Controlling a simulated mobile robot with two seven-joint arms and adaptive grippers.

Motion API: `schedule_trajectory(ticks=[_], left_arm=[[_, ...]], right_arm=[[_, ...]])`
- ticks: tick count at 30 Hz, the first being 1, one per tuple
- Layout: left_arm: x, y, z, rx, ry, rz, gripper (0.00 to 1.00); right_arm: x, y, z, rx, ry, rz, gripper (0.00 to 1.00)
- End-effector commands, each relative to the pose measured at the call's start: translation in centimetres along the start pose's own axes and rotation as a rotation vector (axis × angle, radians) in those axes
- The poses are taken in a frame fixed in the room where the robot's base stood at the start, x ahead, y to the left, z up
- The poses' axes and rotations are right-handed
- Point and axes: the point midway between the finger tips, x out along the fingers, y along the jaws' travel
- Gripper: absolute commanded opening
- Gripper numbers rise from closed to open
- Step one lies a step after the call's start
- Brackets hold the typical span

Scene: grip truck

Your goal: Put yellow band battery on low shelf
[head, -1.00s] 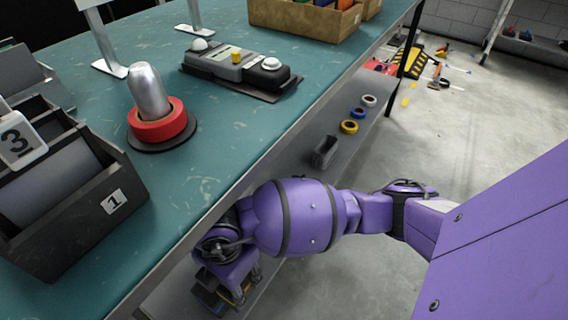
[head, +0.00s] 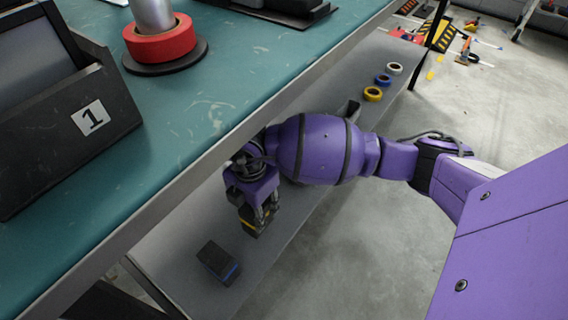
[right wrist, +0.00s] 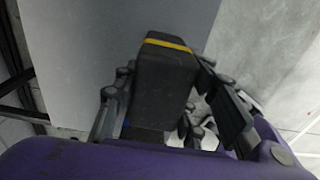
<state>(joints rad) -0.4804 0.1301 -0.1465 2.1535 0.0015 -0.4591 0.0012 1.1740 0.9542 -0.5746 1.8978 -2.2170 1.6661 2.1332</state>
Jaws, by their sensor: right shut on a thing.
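The yellow band battery (head: 254,221) is a dark block with a yellow stripe. My right gripper (head: 262,212) is shut on it, below the bench top and over the grey low shelf (head: 190,228). In the right wrist view the battery (right wrist: 165,75) sits between the fingers (right wrist: 165,110), its yellow band toward the far end. I cannot tell whether the battery touches the shelf. A second dark battery with a blue band (head: 218,262) lies on the shelf, nearer and to the left of the held one. My left gripper is not in view.
The green bench top (head: 225,95) overhangs the shelf on the left. Some shelf surface around the batteries is clear.

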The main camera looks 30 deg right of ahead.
Motion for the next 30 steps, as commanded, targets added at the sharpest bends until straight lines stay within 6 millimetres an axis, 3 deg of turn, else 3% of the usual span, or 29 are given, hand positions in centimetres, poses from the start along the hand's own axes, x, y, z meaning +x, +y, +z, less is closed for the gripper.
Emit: schedule_trajectory(ticks=[8, 20, 21, 24, 30], left_arm=[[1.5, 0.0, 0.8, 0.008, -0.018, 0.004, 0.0], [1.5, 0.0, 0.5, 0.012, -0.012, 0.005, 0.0], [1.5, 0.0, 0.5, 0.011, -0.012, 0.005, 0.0], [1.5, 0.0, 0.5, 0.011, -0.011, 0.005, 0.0], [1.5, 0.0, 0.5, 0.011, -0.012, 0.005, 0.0]], right_arm=[[3.5, 0.6, 0.5, 0.0, -0.001, 0.003, 0.0], [3.9, 0.5, 0.5, 0.001, -0.001, 0.004, 0.0], [3.9, 0.5, 0.6, 0.001, -0.002, 0.003, 0.44], [3.9, 0.5, 0.6, 0.0, -0.002, 0.003, 0.57], [3.9, 0.5, 0.5, 0.0, -0.002, 0.003, 0.57]])
